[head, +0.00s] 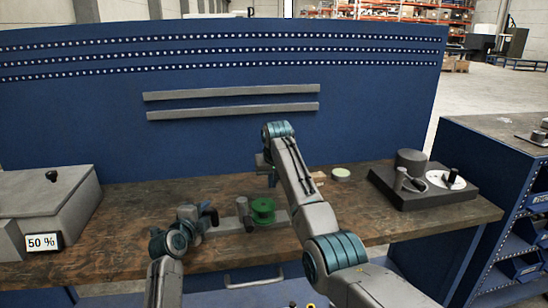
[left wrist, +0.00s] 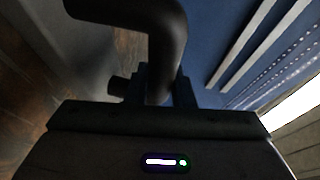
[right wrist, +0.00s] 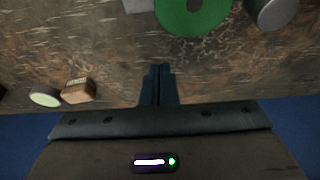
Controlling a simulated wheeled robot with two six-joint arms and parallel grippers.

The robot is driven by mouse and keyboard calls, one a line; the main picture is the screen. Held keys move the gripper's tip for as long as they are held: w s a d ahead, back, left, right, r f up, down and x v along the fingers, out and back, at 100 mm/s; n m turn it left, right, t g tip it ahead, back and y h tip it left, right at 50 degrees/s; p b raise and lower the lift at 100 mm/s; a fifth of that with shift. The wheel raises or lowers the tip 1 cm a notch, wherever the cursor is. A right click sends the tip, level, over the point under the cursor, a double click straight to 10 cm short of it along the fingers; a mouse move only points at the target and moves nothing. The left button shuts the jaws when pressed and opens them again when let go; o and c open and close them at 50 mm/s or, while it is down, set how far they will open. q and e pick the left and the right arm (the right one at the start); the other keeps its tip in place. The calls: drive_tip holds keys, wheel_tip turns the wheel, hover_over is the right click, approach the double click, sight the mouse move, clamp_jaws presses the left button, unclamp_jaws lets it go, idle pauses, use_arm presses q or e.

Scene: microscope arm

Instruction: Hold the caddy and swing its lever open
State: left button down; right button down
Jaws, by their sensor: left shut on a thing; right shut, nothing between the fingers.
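The caddy appears to be the low grey base (head: 280,217) on the bench with a green spool (head: 263,211) and a short grey post (head: 242,207). The spool (right wrist: 193,12) and post (right wrist: 272,8) also show at the top of the right wrist view. My left gripper (head: 211,214) is at the base's left end. In the left wrist view it (left wrist: 163,88) is shut on a thick dark curved bar (left wrist: 165,40), apparently the caddy's handle. My right gripper (head: 270,181) is shut and empty, above and behind the spool. I cannot pick out the lever for certain.
A wooden block (right wrist: 79,90) and a pale green disc (head: 341,174) lie right of my right gripper. A dark fixture (head: 425,193) stands at the bench's right end. A grey box (head: 45,205) with a "50 %" display (head: 43,242) is at the left. A blue panel (head: 220,145) closes the back.

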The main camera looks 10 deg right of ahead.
drive_tip(key=v, duration=1)
drive_tip(key=shift+w, duration=0.4)
drive_tip(key=shift+r, duration=0.1)
use_arm(q)
drive_tip(key=c, duration=1.2)
unclamp_jaws()
drive_tip(key=shift+o, duration=0.2)
drive_tip(key=shift+s, duration=0.1)
